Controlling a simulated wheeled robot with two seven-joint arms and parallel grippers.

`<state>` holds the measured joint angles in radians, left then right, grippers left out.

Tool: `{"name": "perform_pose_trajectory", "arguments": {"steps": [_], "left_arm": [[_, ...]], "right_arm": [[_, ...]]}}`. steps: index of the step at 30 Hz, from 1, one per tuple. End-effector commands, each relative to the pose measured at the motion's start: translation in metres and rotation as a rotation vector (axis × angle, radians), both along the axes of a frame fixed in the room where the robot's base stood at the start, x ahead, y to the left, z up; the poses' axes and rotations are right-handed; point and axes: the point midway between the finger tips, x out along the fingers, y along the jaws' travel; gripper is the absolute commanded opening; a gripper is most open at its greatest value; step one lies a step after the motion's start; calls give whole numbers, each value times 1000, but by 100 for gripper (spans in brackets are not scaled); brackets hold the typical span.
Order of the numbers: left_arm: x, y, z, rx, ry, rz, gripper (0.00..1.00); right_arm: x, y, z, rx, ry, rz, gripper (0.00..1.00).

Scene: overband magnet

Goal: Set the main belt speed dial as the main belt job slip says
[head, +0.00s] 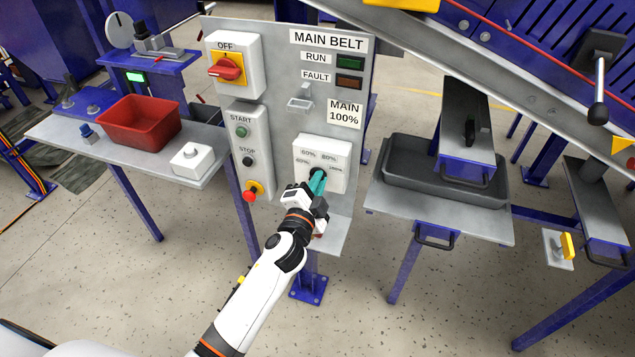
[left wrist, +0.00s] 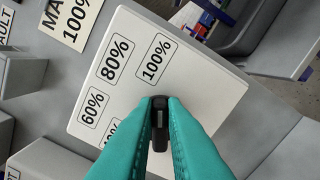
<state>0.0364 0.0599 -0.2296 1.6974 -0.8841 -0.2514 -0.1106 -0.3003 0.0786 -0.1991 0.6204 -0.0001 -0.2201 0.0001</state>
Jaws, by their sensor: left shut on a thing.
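The main belt speed dial is a black knob (left wrist: 159,125) on a white box (head: 335,153) low on the grey panel. Labels for 60%, 80% and 100% show around it in the left wrist view; another label is partly hidden by a finger. My left gripper (head: 318,181) is shut on the knob, its teal fingers on either side. The knob's narrow end points up in the left wrist view, near the 100% label (left wrist: 155,58); I cannot tell its exact setting. The job slip (head: 345,114) on the panel reads "MAIN 100%". My right gripper is not in view.
The MAIN BELT panel (head: 284,130) also carries a red OFF switch (head: 227,67), START and STOP buttons and a red mushroom button (head: 250,194). A side table with a red bin (head: 139,127) stands left. A grey tray (head: 400,180) sits on the right table.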

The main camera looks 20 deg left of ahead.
Motion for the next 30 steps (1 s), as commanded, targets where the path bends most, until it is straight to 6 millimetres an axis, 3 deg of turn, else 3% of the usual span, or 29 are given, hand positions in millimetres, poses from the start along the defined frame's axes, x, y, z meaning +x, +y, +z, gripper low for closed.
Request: {"name": "perform_pose_trajectory", "arguments": {"steps": [10, 11, 14, 24, 30], "left_arm": [[0, 0, 0, 1, 0, -1, 0], [0, 0, 0, 1, 0, -1, 16], [0, 0, 0, 1, 0, -1, 32], [-3, 0, -1, 0, 1, -1, 33], [-32, 1, -3, 1, 2, -2, 33]], "right_arm": [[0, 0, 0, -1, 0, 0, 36], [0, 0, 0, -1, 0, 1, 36], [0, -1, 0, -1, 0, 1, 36], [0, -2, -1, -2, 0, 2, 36], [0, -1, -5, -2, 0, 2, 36]]}}
